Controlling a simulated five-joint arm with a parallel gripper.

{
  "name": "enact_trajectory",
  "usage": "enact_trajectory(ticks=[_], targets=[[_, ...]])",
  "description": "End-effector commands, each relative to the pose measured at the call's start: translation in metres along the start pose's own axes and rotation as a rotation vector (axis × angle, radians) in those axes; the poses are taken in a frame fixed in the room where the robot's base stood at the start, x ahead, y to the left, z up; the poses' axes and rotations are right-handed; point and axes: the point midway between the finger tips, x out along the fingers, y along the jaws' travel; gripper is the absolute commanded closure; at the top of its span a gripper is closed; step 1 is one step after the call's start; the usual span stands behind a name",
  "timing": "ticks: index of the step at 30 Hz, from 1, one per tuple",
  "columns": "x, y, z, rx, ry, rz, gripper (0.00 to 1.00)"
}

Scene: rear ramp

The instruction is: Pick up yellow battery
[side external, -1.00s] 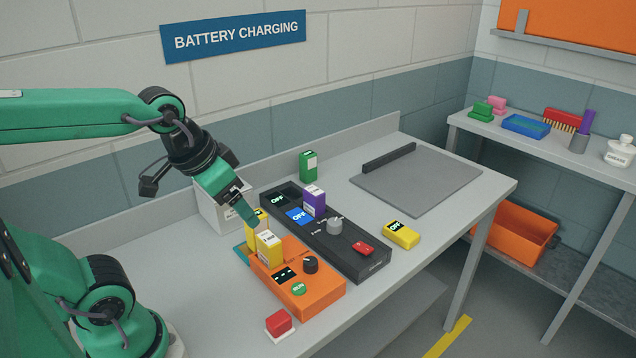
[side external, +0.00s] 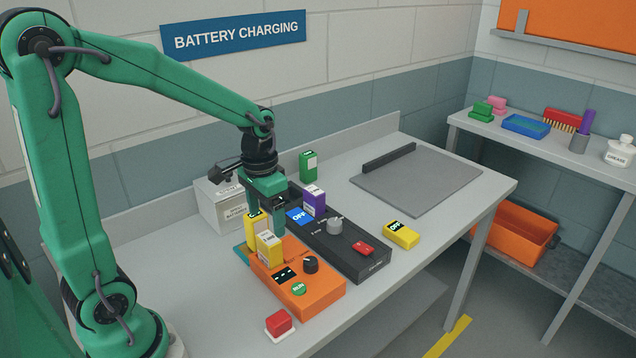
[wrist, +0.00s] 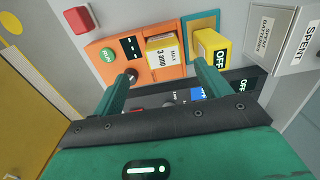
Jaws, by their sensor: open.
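A yellow battery with a white label (side external: 269,252) stands upright in the orange charger (side external: 310,292). In the wrist view this battery (wrist: 162,54) lies beyond and between the fingertips. A second yellow block with a black OFF label (side external: 251,232) stands just behind it; the wrist view shows it (wrist: 210,42) beyond the right fingertip. A third yellow block with an OFF label (side external: 401,235) lies on the bench to the right. My gripper (side external: 265,219) is open and empty, pointing down just behind the upright yellow blocks. In the wrist view my gripper (wrist: 162,70) straddles empty space.
A black charger (side external: 355,258) holding a purple battery (side external: 314,200) is right beside the orange one. A green battery (side external: 308,165) and a white SPENT box (side external: 215,205) stand behind. A red button (side external: 278,322) is in front.

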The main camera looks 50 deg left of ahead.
Motion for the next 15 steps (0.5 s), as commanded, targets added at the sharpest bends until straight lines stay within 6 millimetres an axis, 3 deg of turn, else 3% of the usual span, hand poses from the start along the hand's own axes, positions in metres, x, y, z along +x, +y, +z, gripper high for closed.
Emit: enact_trajectory(ticks=[15], targets=[[0.021, -0.002, -0.002, 0.0, -0.017, 0.003, 0.24]])
